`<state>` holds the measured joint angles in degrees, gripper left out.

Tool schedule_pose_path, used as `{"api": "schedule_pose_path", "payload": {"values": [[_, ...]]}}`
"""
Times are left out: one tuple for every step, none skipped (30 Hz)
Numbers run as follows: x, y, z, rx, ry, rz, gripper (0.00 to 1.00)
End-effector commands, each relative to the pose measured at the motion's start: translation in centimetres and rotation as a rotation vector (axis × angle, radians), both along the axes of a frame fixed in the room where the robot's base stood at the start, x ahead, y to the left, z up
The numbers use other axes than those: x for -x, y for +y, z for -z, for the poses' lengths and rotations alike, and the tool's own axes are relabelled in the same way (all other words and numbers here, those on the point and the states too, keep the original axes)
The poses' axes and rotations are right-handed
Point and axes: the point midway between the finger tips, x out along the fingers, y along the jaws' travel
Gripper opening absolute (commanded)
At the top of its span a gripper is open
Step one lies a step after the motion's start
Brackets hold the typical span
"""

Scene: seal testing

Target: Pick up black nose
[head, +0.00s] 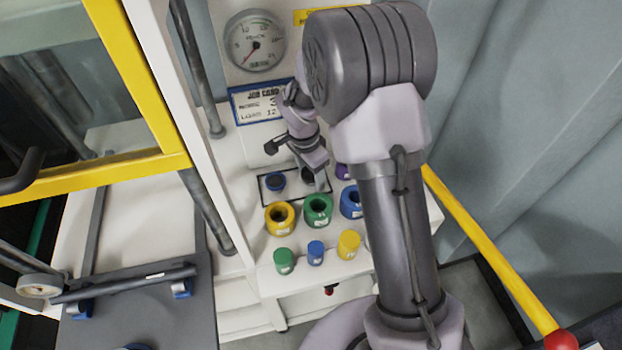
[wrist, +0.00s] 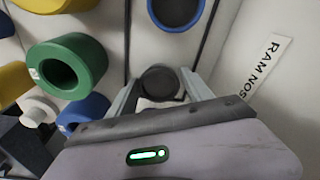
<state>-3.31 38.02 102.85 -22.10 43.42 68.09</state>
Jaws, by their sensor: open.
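The black nose (wrist: 160,80) is a short dark round piece in the wrist view, with its dark circular face toward the camera. It lies between the two grey fingers of my gripper (wrist: 158,90), which are apart, one on each side. I cannot tell whether either finger touches it. In the head view my gripper (head: 312,176) is low over the white bench, at the outlined area behind the coloured rings. A dark piece shows there beside the fingers, mostly hidden by my gripper.
A blue piece (head: 275,182) is left of my gripper. Yellow (head: 280,218), green (head: 318,210) and blue (head: 352,203) rings stand in front, with small cylinders (head: 316,252) nearer the edge. A "RAM NOS…" label (wrist: 267,66) is at right. A panel with a gauge (head: 255,42) rises behind.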

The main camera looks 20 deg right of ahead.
Motion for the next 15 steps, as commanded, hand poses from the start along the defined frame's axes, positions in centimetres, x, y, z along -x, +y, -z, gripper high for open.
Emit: {"api": "schedule_pose_path", "payload": {"values": [[-0.02, 0.01, -0.16, 0.000, -0.001, 0.000, 0.59], [-0.02, 0.01, -0.18, 0.000, -0.001, 0.000, 0.59], [-0.02, 0.01, -0.19, 0.000, -0.001, 0.000, 0.55], [-0.02, 0.01, -0.20, 0.000, -0.001, 0.000, 0.49], [-0.01, 0.01, -0.20, 0.000, -0.001, 0.000, 0.43], [-0.01, 0.01, -0.21, 0.000, 0.000, 0.000, 0.35], [-0.01, 0.01, -0.21, 0.000, 0.000, 0.000, 0.29], [-0.01, 0.01, -0.21, 0.000, 0.000, 0.000, 0.23], [-0.01, 0.01, -0.21, 0.000, 0.000, 0.000, 0.16], [-0.01, 0.01, -0.21, 0.000, 0.000, 0.000, 0.10], [-0.01, 0.01, -0.21, 0.000, -0.001, 0.000, 0.04], [-0.01, 0.01, -0.21, 0.000, -0.001, 0.000, 0.00], [-0.01, 0.01, -0.21, 0.000, -0.001, 0.000, 0.00], [-0.03, 0.01, -0.23, 0.000, -0.001, 0.000, 0.00], [-0.03, 0.01, -0.23, 0.000, -0.001, 0.000, 0.00]]}}
